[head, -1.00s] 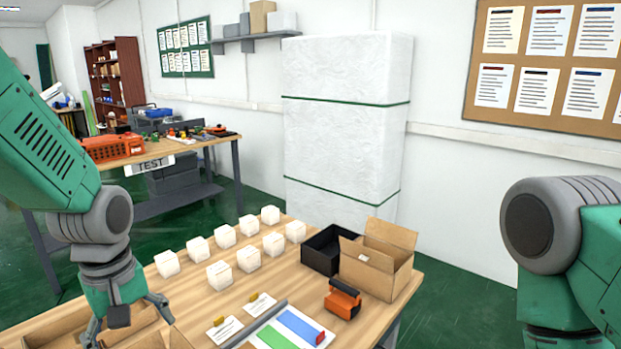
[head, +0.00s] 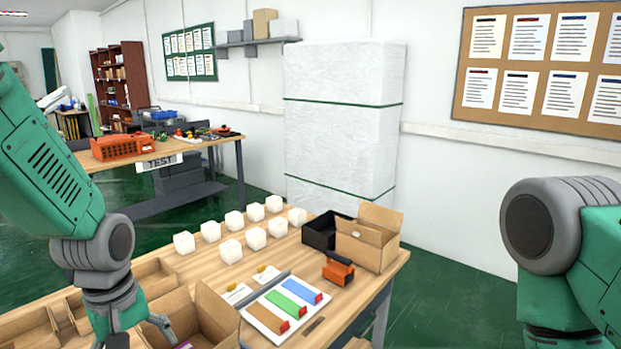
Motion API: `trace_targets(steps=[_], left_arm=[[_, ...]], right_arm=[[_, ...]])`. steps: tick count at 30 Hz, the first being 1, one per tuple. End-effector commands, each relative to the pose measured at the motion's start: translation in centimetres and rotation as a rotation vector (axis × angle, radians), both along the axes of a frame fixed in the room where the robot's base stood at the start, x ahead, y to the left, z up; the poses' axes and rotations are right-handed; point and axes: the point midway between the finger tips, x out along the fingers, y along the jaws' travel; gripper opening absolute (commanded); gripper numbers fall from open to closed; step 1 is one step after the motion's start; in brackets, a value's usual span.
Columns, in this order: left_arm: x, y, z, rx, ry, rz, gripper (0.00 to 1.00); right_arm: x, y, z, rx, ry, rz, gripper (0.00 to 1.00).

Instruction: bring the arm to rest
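My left gripper (head: 135,335) points down over the open cardboard boxes at the table's lower left. Its fingers look spread apart, and the lower part runs off the bottom edge. I see nothing held between the fingers. My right arm comes in at the right edge, with its elbow over the floor beside the table; its gripper is out of view.
Several white cubes (head: 230,251) stand in two rows on the wooden table (head: 205,275). A white tray with coloured strips (head: 290,305), an orange-and-black device (head: 338,270), a black bin (head: 322,232) and an open cardboard box (head: 365,245) sit to the right. Cardboard box (head: 210,315) stands beside the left gripper.

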Motion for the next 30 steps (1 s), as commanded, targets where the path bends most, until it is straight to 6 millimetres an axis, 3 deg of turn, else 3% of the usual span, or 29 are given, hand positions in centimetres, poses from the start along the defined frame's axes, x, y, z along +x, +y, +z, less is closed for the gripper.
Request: trace_targets(steps=[5, 11, 19, 24, 30], left_arm=[[-1.6, 0.3, -4.3, -0.002, 0.007, -0.078, 0.85], [-5.2, 0.7, -10.2, -0.002, 0.008, -0.21, 0.85], [-13.5, 1.4, -19.2, -0.006, 0.012, -0.467, 0.85], [-19.1, 1.6, -22.3, -0.005, 0.01, -0.614, 0.85], [-24.6, 1.9, -24.0, -0.003, 0.006, -0.755, 0.85]], right_arm=[[0.1, 0.0, -0.1, 0.0, -0.001, 0.0, 0.4], [0.0, 0.0, 0.0, 0.0, 0.0, 0.0, 0.4], [0.0, 0.0, -0.1, 0.0, 0.0, 0.0, 0.4], [0.0, 0.0, 0.0, 0.0, 0.0, 0.0, 0.4], [0.0, 0.0, 0.0, 0.0, 0.0, 0.0, 0.4]])
